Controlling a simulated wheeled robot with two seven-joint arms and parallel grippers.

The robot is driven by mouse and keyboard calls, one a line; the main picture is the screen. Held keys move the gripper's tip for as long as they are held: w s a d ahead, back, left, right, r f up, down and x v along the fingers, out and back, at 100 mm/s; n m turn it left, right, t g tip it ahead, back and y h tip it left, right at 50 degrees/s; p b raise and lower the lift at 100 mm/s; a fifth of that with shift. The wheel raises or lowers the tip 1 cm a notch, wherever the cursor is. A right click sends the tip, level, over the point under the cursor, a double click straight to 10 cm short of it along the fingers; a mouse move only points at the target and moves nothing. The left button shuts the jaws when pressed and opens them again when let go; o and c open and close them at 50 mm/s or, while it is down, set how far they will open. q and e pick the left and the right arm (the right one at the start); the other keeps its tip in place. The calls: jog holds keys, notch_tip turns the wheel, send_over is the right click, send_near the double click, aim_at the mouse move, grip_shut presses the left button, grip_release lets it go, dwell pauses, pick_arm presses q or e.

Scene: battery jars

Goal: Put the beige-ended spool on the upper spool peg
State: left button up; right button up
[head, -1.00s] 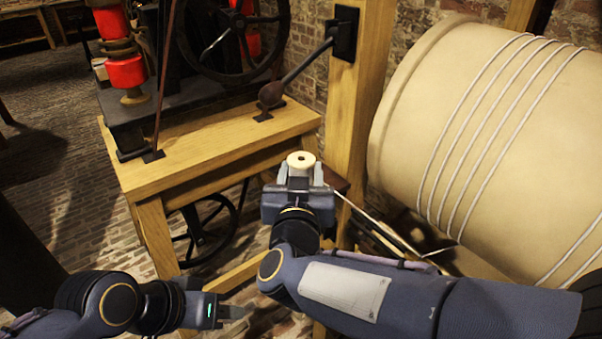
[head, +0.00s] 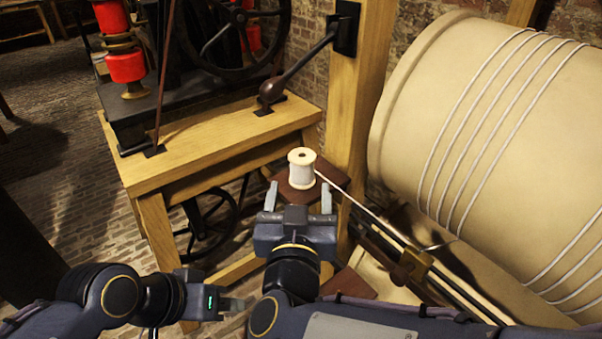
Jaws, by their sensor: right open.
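The beige-ended spool (head: 302,169), wound with pale thread, stands upright on a small dark-brown shelf (head: 325,172) beside the wooden post. A dark hole shows in its top end; any peg inside it is hidden. My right gripper (head: 299,198) is open and empty, just in front of the spool, its two fingers apart and clear of it. My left gripper (head: 238,304) is low at the left of the right one, away from the spool; its finger gap does not show clearly.
A second brown shelf (head: 350,284) sits lower, near my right arm. A thin rod runs from the upper shelf toward the large cord-wound drum (head: 480,150). The wooden bench (head: 215,145) with the wheel machine stands at left, the post (head: 355,110) behind.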

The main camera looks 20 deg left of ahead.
jog(key=v, duration=0.5)
jog(key=w+d+m+g+y, duration=0.1)
jog(key=w+d+g+y, duration=0.15)
jog(key=d, duration=0.45)
jog(key=w+d+g+y, duration=0.2)
jog(key=w+d+g, duration=0.1)
jog(key=d, duration=0.3)
jog(key=s+d+f+m+g+h, duration=0.1)
jog(key=s+d+f+g+h, duration=0.1)
jog(key=s+d+f, duration=0.4)
jog(key=s+d+f+m+g+h, duration=0.2)
jog(key=s+d+f+g, duration=0.2)
jog(key=s+d+f, duration=0.3)
jog(key=s+d, duration=0.2)
jog(key=d, duration=0.2)
jog(key=shift+d, duration=0.25)
jog(key=shift+r+g+h, duration=0.1)
jog(key=shift+g+h, duration=0.15)
